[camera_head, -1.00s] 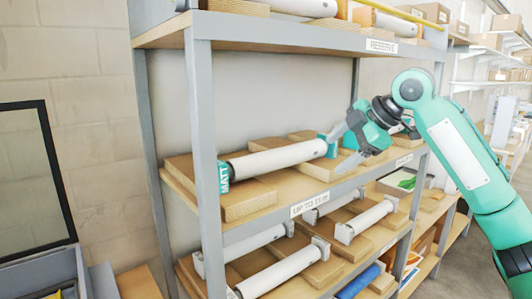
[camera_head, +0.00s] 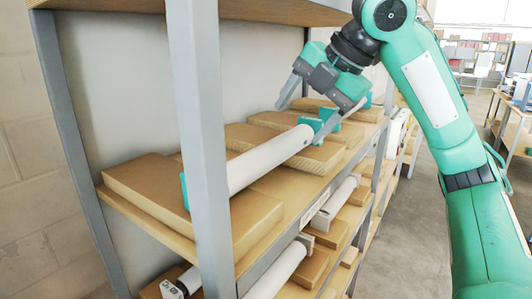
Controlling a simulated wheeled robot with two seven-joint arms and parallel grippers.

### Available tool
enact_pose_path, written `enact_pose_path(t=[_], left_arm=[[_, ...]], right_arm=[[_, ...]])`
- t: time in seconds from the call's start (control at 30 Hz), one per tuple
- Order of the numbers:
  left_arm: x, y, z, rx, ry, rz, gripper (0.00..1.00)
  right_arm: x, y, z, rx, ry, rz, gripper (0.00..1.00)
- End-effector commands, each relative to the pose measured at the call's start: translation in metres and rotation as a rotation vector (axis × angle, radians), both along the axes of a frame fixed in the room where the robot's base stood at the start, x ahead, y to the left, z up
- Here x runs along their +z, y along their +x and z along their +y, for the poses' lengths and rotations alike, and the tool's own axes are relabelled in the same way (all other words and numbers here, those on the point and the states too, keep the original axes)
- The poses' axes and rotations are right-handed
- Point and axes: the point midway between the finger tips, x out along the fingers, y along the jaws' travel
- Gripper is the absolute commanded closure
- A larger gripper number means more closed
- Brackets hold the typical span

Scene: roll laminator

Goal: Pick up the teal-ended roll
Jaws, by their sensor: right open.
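The teal-ended roll (camera_head: 264,161) is a long white cylinder with a teal piece at each end. It lies on wooden blocks on the middle shelf, running from behind the front post back to the right. Its near teal end is partly hidden by the post, and its far teal end (camera_head: 328,116) is by my right gripper. My right gripper (camera_head: 308,112) is open and empty above the far end. One finger reaches across in front of that end, the other is behind and higher. I cannot tell whether it touches. My left gripper is not in view.
The grey shelf post (camera_head: 196,120) stands in front of the roll's near part. Wooden blocks (camera_head: 235,207) cover much of the middle shelf. Other white rolls (camera_head: 283,268) lie on the shelf below. The top shelf (camera_head: 265,10) hangs over the space. Open floor (camera_head: 400,235) lies to the right.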

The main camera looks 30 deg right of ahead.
Motion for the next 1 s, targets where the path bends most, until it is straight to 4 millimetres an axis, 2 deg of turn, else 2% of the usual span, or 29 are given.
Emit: enact_pose_path(t=[0.1, 0.2, 0.4, 0.47, 0.6, 0.73, 1.0], left_arm=[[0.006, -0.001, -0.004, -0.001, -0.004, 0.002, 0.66], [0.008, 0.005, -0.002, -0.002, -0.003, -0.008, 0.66], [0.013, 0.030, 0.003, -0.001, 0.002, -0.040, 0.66], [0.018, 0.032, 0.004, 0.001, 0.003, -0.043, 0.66], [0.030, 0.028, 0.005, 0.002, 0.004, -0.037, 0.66], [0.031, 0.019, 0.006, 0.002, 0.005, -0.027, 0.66], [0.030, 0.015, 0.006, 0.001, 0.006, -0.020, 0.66]], right_arm=[[-0.019, 0.012, 0.005, 0.000, -0.002, 0.005, 0.29], [-0.030, 0.019, 0.008, 0.001, 0.000, 0.003, 0.29], [-0.040, 0.026, 0.013, 0.001, -0.001, 0.002, 0.29], [-0.044, 0.028, 0.017, 0.001, -0.001, 0.003, 0.29], [-0.060, 0.037, 0.028, 0.001, -0.001, 0.004, 0.29], [-0.075, 0.046, 0.031, -0.001, -0.001, 0.003, 0.29], [-0.080, 0.048, 0.032, 0.000, 0.000, 0.000, 0.29]])
